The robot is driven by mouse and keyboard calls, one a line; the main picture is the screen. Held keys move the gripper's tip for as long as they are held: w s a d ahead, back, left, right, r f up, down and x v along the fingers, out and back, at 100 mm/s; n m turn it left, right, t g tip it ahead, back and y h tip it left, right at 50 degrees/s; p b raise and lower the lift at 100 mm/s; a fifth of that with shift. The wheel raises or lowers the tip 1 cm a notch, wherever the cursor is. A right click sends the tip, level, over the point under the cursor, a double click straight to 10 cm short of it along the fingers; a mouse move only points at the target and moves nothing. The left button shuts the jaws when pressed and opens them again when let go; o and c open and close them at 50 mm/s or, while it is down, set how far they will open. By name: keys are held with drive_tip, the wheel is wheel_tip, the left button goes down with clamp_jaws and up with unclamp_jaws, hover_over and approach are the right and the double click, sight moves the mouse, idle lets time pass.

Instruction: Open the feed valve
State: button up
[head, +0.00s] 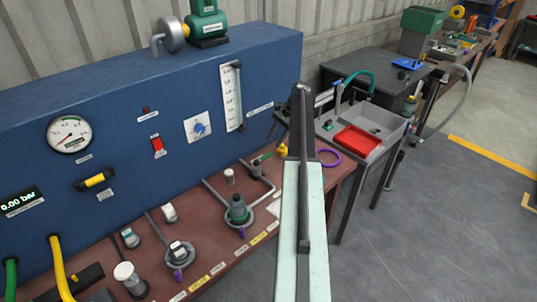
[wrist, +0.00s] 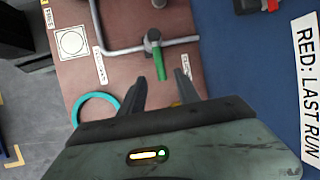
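A valve with a green lever (head: 267,154) stands on the pipework at the right part of the brown bench. I take it for the feed valve, but no readable label confirms this. In the wrist view the green lever (wrist: 160,63) points down the picture towards my gripper, from a grey valve body (wrist: 152,38) on a pipe. My gripper (wrist: 161,90) is open, its two dark fingers apart. The lever's end lies just beyond the fingertips, and nothing shows between them. In the head view my arm crosses the bench's right end and the gripper is not clear.
The blue panel (head: 95,105) rises behind the bench (head: 205,255). A purple ring (head: 328,157) lies near the bench's right end, and a teal ring (wrist: 95,108) lies left of my fingers. A sink (head: 365,128) with a red tray (head: 357,140) stands beyond. The right floor is clear.

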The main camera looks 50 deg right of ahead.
sight(267, 155)
drive_tip(key=b+x, duration=0.6)
drive_tip(key=x, duration=0.1)
drive_tip(key=shift+w+f+b, duration=0.1)
drive_tip(key=shift+f+b, duration=0.3)
drive_tip(key=shift+r, duration=0.1)
clamp_jaws()
idle(0.8)
